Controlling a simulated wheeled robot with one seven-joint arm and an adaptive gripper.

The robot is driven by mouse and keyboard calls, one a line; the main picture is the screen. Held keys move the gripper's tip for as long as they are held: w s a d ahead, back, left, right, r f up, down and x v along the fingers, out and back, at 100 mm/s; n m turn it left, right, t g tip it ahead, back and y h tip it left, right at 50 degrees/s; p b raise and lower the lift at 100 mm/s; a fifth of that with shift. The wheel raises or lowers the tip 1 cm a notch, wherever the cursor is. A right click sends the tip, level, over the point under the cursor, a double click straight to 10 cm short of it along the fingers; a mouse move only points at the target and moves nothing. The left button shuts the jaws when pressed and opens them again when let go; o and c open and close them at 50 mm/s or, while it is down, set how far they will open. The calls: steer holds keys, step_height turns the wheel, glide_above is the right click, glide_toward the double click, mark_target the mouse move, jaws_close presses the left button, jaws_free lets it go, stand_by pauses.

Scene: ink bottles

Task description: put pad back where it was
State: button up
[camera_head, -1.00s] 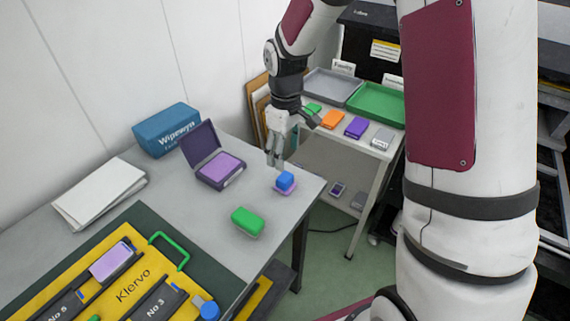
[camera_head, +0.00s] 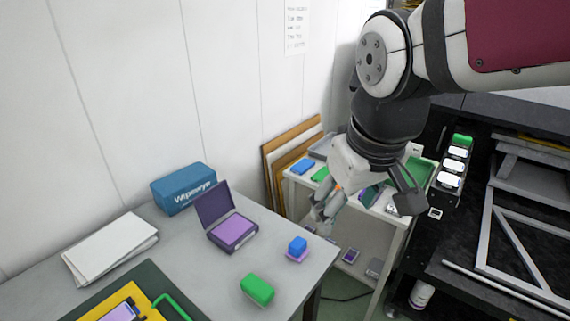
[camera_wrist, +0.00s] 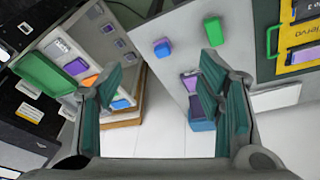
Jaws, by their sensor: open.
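An open dark purple case holding a purple pad (camera_head: 232,230) stands on the grey table (camera_head: 190,250); it also shows between the fingers' far side in the wrist view (camera_wrist: 190,80). A blue-topped block with a purple base (camera_head: 297,248) and a green block (camera_head: 257,289) stand to its right and front. On the side stand, a blue pad (camera_head: 303,166), a green pad (camera_head: 320,174) and a purple pad (camera_head: 370,196) lie in a row; an orange one is mostly hidden by my gripper. My gripper (camera_head: 322,212) is open and empty, in the air near the stand.
A blue Wipewyn box (camera_head: 184,189) and white sheets (camera_head: 110,245) lie along the wall. Brown boards (camera_head: 280,160) lean on the wall. A dark bench with bottles (camera_head: 452,165) is at right. The lower shelf carries small items (camera_head: 351,256).

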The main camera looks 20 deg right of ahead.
steer(key=s+m+t, duration=0.1)
steer(key=s, duration=0.5)
steer(key=shift+s+a+r+m+y, duration=0.15)
steer(key=shift+s+r+m+y, duration=0.15)
steer(key=shift+m, duration=0.1)
stand_by(0.8)
